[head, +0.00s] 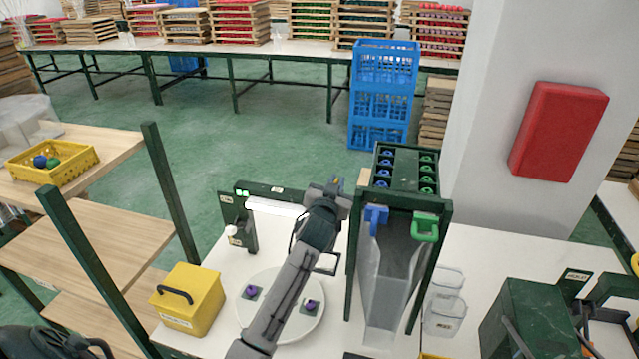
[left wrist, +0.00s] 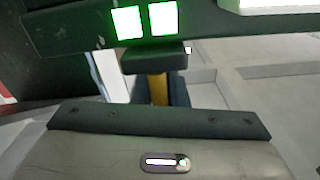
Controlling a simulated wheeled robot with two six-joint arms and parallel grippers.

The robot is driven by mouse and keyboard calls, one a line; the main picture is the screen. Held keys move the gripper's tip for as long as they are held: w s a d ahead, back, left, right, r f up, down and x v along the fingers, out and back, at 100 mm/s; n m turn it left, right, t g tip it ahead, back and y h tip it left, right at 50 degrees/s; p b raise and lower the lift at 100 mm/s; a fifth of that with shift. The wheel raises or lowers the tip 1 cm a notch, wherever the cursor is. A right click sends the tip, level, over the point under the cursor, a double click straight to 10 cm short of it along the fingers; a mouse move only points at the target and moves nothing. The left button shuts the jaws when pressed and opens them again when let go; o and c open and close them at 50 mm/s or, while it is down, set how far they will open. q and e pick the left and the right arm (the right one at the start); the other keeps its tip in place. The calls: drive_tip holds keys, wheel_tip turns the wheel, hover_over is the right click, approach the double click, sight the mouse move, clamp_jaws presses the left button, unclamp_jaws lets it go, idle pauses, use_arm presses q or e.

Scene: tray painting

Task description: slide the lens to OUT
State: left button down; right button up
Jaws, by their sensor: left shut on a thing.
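The dark green rail (head: 275,190) with two lit green windows stands at the back of the white table. It crosses the top of the left wrist view (left wrist: 225,22), its windows glowing. My left gripper (head: 334,188) reaches over the table to just past the rail's right end. It is shut on a small part, likely the lens's handle, mostly hidden by the gripper. In the left wrist view a dark green block (left wrist: 154,60) hangs under the rail, with a yellow stem below it. The lens itself and an OUT mark cannot be made out. My right gripper is not in view.
A round white plate (head: 280,335) with purple pieces lies under my left arm. A yellow box (head: 188,298) stands left of it. A tall green rack (head: 440,225) with a clear chute is close on the right. Clear cups (head: 445,302) stand beyond it.

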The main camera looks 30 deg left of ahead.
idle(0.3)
use_arm(q)
drive_tip(key=c, duration=1.7)
unclamp_jaws()
drive_tip(key=shift+d, duration=0.1)
drive_tip(key=shift+o, duration=1)
drive_tip(key=shift+d, duration=0.2)
drive_tip(key=shift+s, duration=0.15)
drive_tip(key=b+v, duration=0.3)
drive_tip(key=v, duration=0.7)
drive_tip(key=shift+s, duration=0.2)
